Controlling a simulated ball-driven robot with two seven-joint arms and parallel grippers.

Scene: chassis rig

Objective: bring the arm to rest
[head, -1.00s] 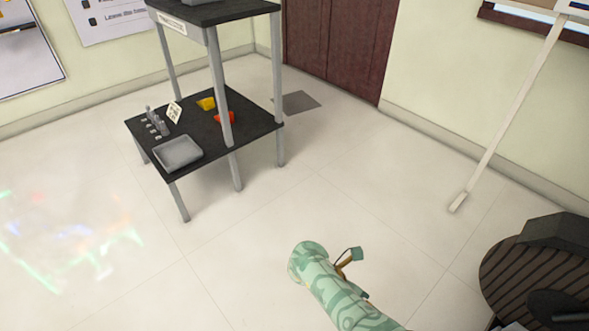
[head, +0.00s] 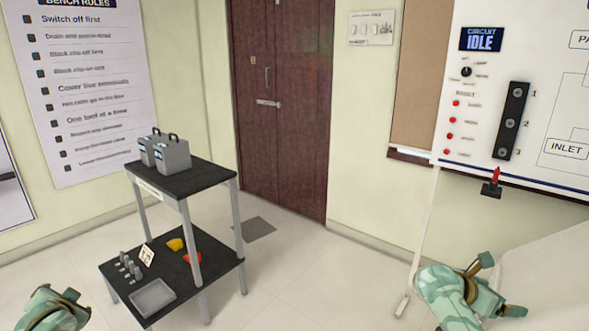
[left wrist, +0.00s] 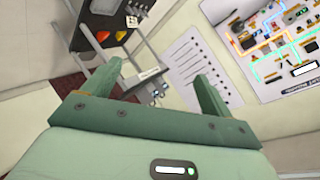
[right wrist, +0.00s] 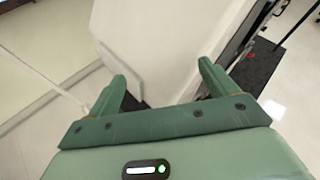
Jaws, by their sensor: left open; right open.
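My right gripper (head: 495,290) shows at the lower right of the head view, on a green camouflage-patterned arm, in front of the wall and panel area. In the right wrist view its two green fingers (right wrist: 160,92) stand apart with nothing between them. My left arm shows only as a patterned piece at the lower left of the head view. In the left wrist view the left gripper's fingers (left wrist: 155,88) are spread wide and empty. Neither gripper touches anything that I can see.
A two-tier dark cart (head: 190,178) stands at left centre, with grey boxes (head: 165,153) on top and a tray (head: 153,297) below. A circuit panel (head: 550,90) is at right. A brown door (head: 283,110) is behind. A pale pole (head: 425,240) leans near the right arm.

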